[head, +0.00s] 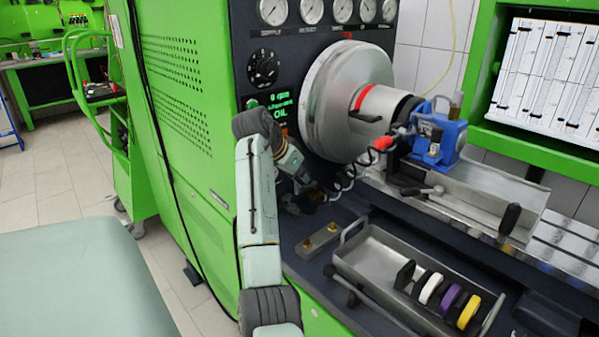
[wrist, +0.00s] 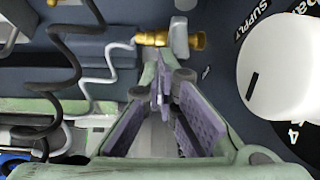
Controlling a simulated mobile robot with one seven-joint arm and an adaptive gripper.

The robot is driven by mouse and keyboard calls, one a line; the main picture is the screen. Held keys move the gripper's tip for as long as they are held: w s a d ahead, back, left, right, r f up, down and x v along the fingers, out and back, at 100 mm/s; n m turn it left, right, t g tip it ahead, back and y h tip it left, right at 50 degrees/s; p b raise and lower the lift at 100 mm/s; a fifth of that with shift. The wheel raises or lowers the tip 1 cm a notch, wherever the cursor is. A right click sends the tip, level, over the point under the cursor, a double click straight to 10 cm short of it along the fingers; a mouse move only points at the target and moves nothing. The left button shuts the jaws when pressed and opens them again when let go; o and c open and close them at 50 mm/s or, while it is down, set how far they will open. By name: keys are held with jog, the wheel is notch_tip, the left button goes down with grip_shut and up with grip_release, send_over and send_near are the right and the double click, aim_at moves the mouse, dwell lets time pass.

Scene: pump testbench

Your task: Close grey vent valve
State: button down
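In the wrist view the grey valve lever (wrist: 180,39) stands beside a brass fitting (wrist: 201,40), which I take for the vent valve, on a dark panel. My gripper (wrist: 165,78) is just below the lever in the picture. Its purple-padded fingers converge, and their tips look shut together with nothing seen between them. The tips appear close to the lever's lower end; I cannot tell whether they touch it. In the head view my gripper (head: 312,200) is low in front of the dark panel, partly hidden by my arm, and the valve cannot be made out.
A white dial knob (wrist: 275,80) is close right of my gripper. In the head view a silver chuck drum (head: 335,95), a blue pump (head: 437,137) and a metal tray (head: 352,262) with coloured rings are to the right.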

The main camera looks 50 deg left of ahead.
jog(key=shift+a+r, duration=0.1)
jog(key=shift+a, duration=0.05)
jog(key=v, duration=1.2)
dwell(0.6)
